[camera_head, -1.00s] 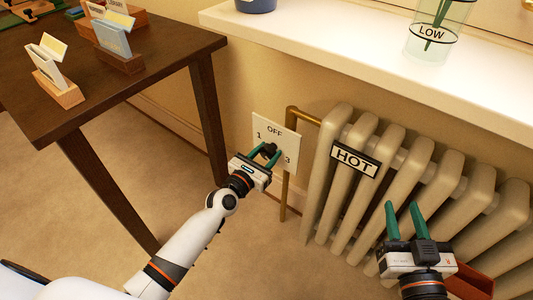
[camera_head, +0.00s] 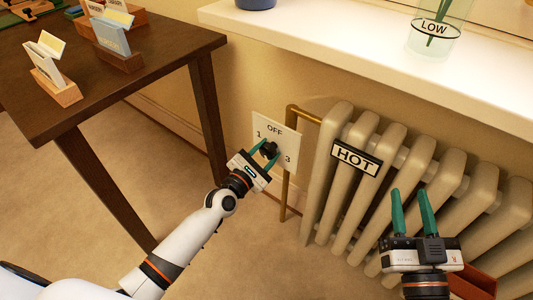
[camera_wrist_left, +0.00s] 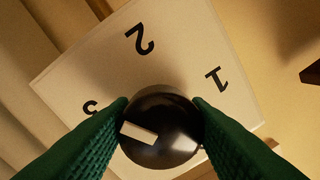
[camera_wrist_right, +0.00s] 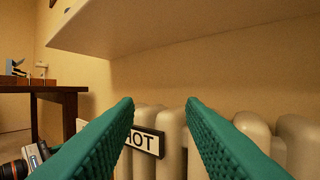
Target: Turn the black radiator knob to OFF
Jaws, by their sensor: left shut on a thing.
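The black knob (camera_head: 269,149) sits on a white dial plate (camera_head: 290,139) on the wall left of the radiator. OFF is at the plate's top, 1 at left and 3 at right. My left gripper (camera_head: 266,152) is shut on the knob, one finger on each side. In the left wrist view the knob (camera_wrist_left: 165,150) is between the green fingers, and its white mark points roughly toward the partly hidden 3. The 2 is at the top there, and OFF is hidden. My right gripper (camera_head: 412,193) is open and empty in front of the radiator (camera_head: 398,175).
A HOT sign (camera_head: 356,158) hangs on the radiator. A brass pipe (camera_head: 285,190) runs beside the plate. A white sill (camera_head: 350,55) overhangs above. A dark table (camera_head: 120,85) with card holders stands left. A reddish box (camera_head: 478,283) is behind my right gripper.

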